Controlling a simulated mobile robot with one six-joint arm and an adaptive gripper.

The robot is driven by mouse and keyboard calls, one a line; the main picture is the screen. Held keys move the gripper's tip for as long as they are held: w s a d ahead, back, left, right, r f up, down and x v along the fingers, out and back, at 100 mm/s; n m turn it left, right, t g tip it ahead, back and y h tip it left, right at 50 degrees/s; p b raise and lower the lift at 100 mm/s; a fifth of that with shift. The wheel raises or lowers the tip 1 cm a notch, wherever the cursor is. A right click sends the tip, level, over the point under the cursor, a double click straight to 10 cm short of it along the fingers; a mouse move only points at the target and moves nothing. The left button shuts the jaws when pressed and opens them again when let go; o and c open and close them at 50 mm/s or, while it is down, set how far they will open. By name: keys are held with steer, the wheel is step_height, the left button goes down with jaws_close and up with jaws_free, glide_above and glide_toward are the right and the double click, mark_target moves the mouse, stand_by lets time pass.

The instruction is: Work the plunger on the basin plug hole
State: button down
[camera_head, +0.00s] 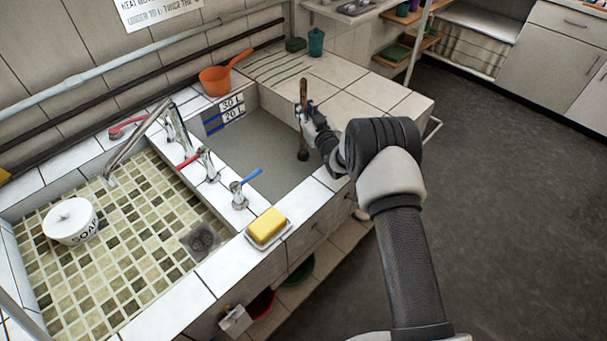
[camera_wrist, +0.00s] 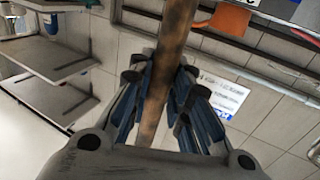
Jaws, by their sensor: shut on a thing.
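My gripper (camera_head: 308,112) is shut on the wooden handle of the plunger (camera_head: 304,90). The plunger is nearly upright over the right part of the grey basin, its small dark cup at the lower end. I cannot tell whether the cup touches the surface below. In the wrist view the blue-lined fingers of my gripper (camera_wrist: 160,85) close around the brown handle (camera_wrist: 172,40). The grey basin (camera_head: 262,148) has 20 L and 30 L marks on its back wall. No plug hole shows in its grey surface.
A mosaic-tiled sink (camera_head: 135,245) with a drain (camera_head: 201,238) and a soap pot (camera_head: 71,221) lies to the left. Taps (camera_head: 240,193) stand on the ledge between. A yellow sponge (camera_head: 267,225) sits at the front edge. An orange pan (camera_head: 216,80) is behind the basin.

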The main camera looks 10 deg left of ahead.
steer(key=shift+s+f, duration=0.1)
steer(key=shift+f, duration=0.2)
steer(key=shift+r, duration=0.75)
steer(key=shift+f, duration=0.8)
steer(key=shift+f, duration=0.1)
steer(key=shift+r, duration=0.95)
